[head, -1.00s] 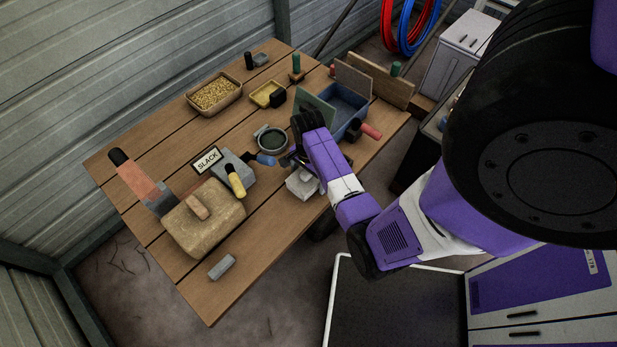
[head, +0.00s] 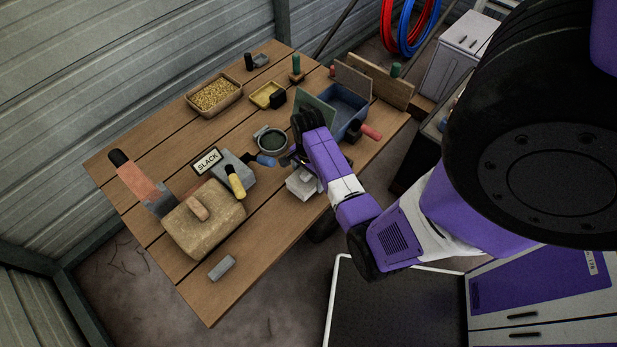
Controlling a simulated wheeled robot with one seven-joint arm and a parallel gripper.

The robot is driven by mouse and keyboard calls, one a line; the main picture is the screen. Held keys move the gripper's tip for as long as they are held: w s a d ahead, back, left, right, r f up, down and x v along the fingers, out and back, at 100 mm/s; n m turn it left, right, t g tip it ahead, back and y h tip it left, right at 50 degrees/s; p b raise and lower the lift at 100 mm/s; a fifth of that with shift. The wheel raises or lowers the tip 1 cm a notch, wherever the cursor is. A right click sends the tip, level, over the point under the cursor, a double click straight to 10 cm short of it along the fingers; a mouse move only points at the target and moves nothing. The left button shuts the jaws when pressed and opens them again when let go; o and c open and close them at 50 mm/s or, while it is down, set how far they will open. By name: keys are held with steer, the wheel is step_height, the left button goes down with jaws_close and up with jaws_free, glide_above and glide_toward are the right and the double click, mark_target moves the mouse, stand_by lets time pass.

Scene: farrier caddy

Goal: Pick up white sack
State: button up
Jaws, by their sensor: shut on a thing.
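A small whitish sack (head: 301,187) is at the right front part of the wooden table, directly under my gripper (head: 298,166). My purple arm reaches in from the right, and its wrist covers part of the gripper and the sack's upper right side. The jaws are shut on the sack's top. I cannot tell whether the sack's underside touches the table.
A blue caddy (head: 347,110) with boards stands just behind my wrist. A round dark bowl (head: 271,140), a grey block (head: 237,169) with a yellow-handled tool (head: 235,181), and a tan bag (head: 203,222) lie to the left. The front table edge is close by.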

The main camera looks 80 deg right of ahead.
step_height(320, 180, up, 20)
steer(key=p, duration=0.4)
steer(key=shift+f, duration=0.25)
